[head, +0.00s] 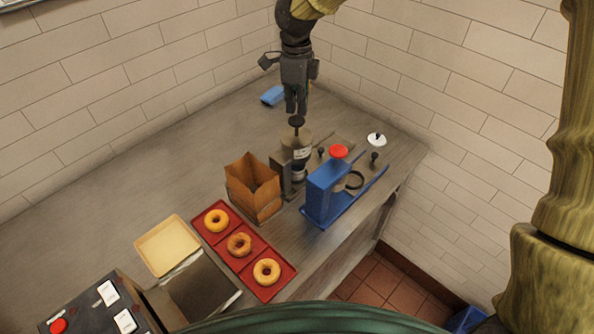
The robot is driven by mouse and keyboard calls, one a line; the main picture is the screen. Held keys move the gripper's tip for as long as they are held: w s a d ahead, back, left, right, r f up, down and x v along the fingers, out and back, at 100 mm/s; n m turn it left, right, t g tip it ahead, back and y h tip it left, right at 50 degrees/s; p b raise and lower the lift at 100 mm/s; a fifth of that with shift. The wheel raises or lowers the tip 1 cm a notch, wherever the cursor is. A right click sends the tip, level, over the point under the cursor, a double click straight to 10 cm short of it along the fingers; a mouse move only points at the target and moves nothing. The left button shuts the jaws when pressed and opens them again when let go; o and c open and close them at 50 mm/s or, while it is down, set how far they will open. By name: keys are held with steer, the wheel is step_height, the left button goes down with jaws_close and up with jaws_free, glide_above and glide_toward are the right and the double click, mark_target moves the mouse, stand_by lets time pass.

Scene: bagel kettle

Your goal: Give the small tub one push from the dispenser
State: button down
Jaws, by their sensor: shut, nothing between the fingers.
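My gripper (296,111) is shut and empty, pointing down, with its fingertips just above the black plunger knob of the dispenser (302,149). Whether the tips touch the knob, I cannot tell. The dispenser is a greyish cylinder with a pale label, standing on the counter behind the paper bag and the blue device. A small dark and whitish shape, which may be the small tub (299,173), shows low under the dispenser. It is partly hidden and too small to make out its contents.
An open brown paper bag (253,187) stands close left. A red tray (259,255) holds three bagels. A white lid (376,139) lies at right.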

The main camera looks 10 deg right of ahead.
mark_target(296, 119)
steer(key=shift+f, duration=0.1)
steer(key=shift+f+b, duration=0.6)
steer(key=shift+f, duration=2)
steer(key=shift+r+p, duration=2.4)
steer(key=shift+r, duration=0.25)
step_height(296, 119, up, 2)
steer(key=shift+r+p, duration=0.1)
steer(key=shift+p, duration=1)
step_height(296, 119, up, 4)
steer(key=shift+f, duration=0.1)
